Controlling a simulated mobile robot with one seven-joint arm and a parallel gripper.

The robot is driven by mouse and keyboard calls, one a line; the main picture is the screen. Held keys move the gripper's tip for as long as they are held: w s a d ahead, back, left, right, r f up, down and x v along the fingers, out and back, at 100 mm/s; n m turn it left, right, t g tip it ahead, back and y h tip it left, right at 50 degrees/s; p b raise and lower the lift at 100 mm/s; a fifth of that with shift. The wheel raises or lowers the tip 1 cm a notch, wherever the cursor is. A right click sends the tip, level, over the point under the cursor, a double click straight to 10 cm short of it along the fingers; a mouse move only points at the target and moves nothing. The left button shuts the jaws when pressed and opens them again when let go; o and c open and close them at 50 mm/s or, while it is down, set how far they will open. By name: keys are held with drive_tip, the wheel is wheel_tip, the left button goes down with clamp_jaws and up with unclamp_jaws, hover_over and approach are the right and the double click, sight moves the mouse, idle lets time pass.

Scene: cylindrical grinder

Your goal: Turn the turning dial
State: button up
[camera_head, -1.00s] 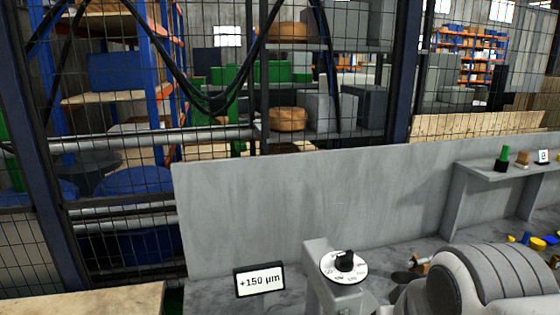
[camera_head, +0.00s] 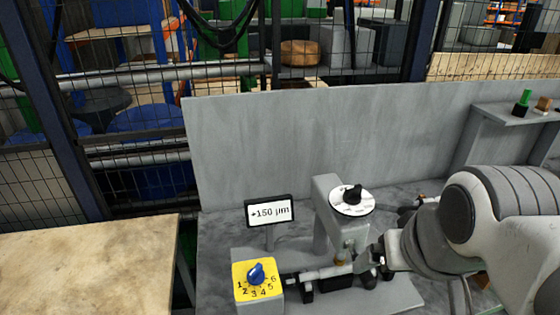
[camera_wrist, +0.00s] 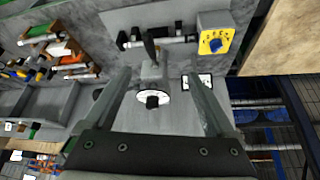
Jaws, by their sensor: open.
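Two dials are in view. One is a white round scale with a black knob (camera_head: 353,195) on top of a grey post. The other is a blue knob (camera_head: 256,273) on a yellow plate numbered 1 to 6, at the bench's front left. In the wrist view my gripper (camera_wrist: 158,74) is open and empty. The white dial (camera_wrist: 152,98) shows between its fingers, apart from them as far as I can tell. The yellow dial (camera_wrist: 215,42) lies beyond the right finger. In the head view my arm comes from the right and its fingers are hard to make out.
A display (camera_head: 269,212) reading +150 µm stands left of the post. A cylindrical grinder mechanism (camera_head: 320,275) lies between the dials. A grey back panel (camera_head: 300,140) and a shelf (camera_head: 515,115) bound the bench. A wooden tabletop (camera_head: 80,265) is at left.

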drive_tip(key=shift+w, duration=0.1)
idle(0.3)
drive_tip(key=n+g+b, duration=0.1)
drive_tip(key=n+g, duration=0.5)
drive_tip(key=n, duration=0.6)
hover_over(255, 269)
wheel_tip(255, 269, down, 14)
wheel_tip(255, 269, down, 17)
drive_tip(key=shift+p, duration=0.35)
drive_tip(key=c, duration=1.3)
